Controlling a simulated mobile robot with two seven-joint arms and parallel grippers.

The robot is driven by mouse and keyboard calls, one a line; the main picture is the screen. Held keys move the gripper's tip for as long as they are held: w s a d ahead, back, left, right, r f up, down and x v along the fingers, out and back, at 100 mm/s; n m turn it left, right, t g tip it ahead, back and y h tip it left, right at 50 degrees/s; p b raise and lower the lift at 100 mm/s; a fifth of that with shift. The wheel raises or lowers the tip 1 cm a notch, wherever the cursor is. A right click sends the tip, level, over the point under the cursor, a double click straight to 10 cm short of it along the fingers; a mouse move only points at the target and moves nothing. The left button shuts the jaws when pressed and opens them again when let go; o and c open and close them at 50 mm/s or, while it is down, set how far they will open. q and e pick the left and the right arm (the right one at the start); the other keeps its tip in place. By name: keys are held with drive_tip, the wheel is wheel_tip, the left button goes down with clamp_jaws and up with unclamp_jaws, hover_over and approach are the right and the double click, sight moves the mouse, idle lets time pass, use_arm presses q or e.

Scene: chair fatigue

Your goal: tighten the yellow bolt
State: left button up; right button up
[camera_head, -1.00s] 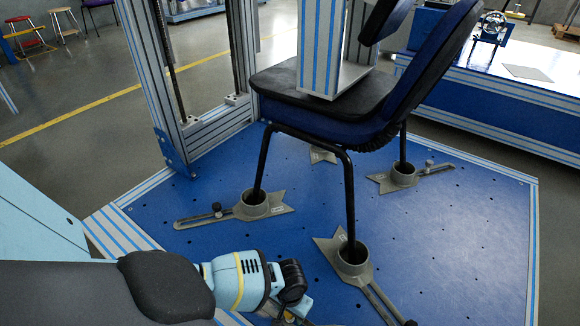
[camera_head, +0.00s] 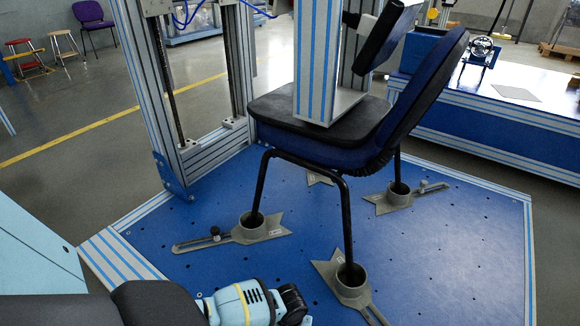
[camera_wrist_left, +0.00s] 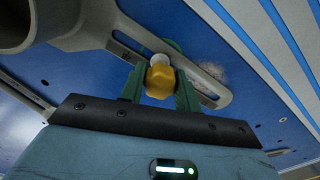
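The yellow bolt (camera_wrist_left: 160,82) shows in the left wrist view, in the slotted arm of a grey leg clamp (camera_wrist_left: 205,85) on the blue plate. The green fingers of my left gripper (camera_wrist_left: 160,88) are on both sides of the bolt head, very close to it. I cannot tell whether they press on it. In the head view my left arm comes in from the lower left, and its fingers and the yellow bolt are out of frame. My right gripper is in neither view.
A blue and black chair (camera_head: 325,135) stands on the blue base plate (camera_head: 440,240), its legs in grey cup clamps (camera_head: 252,228). A metal frame post (camera_head: 150,100) rises behind left. The plate's right part is clear.

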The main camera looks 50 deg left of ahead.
use_arm(q)
drive_tip(key=c, duration=0.5)
drive_tip(key=shift+o, duration=0.2)
drive_tip(key=m, duration=0.4)
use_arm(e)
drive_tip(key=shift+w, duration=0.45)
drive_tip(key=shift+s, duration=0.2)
use_arm(q)
drive_tip(key=m, duration=0.3)
drive_tip(key=shift+m, duration=0.5)
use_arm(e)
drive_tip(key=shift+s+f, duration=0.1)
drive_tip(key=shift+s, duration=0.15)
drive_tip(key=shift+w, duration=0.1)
